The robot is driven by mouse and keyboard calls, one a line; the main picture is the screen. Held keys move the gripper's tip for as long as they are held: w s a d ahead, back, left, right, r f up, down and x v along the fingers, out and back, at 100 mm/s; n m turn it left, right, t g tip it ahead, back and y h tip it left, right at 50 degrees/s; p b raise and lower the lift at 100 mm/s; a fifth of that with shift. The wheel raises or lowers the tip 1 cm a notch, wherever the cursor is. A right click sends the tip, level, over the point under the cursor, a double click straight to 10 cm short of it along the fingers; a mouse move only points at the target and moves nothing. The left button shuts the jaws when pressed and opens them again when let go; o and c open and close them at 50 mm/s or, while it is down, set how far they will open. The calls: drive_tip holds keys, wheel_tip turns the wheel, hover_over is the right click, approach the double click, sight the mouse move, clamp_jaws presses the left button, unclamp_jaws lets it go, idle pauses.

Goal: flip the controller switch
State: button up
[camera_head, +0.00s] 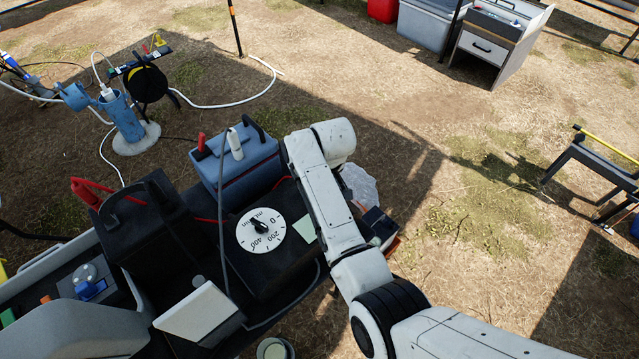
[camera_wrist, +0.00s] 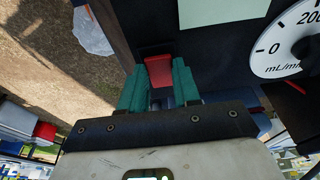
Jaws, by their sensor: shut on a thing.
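The controller is a dark box with a white dial marked mL/min (camera_head: 262,232), in the middle of the head view. The dial also shows at the right of the wrist view (camera_wrist: 285,45). A red rocker switch (camera_wrist: 158,72) sits on the controller's edge in the wrist view. My gripper (camera_wrist: 158,82), with teal fingertips, is shut on the red switch, one finger on each side. In the head view my arm hides the switch and the gripper's fingers.
A blue-grey box with a handle (camera_head: 238,165) stands behind the controller, close to my arm. A black battery-like box with red clamps (camera_head: 145,225) stands to its left. A white tablet-like panel (camera_head: 197,312) lies in front. A clear plastic bag (camera_head: 360,185) is beyond my arm.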

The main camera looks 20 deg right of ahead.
drive_tip(key=shift+w+a+g+h+b, duration=0.15)
drive_tip(key=shift+w+g+h+b, duration=0.25)
drive_tip(key=shift+g, duration=0.8)
drive_tip(key=shift+r, duration=0.1)
drive_tip(key=o, duration=1.1)
drive_tip(key=shift+c, duration=0.2)
wheel_tip(320, 180, up, 11)
drive_tip(key=b, duration=0.1)
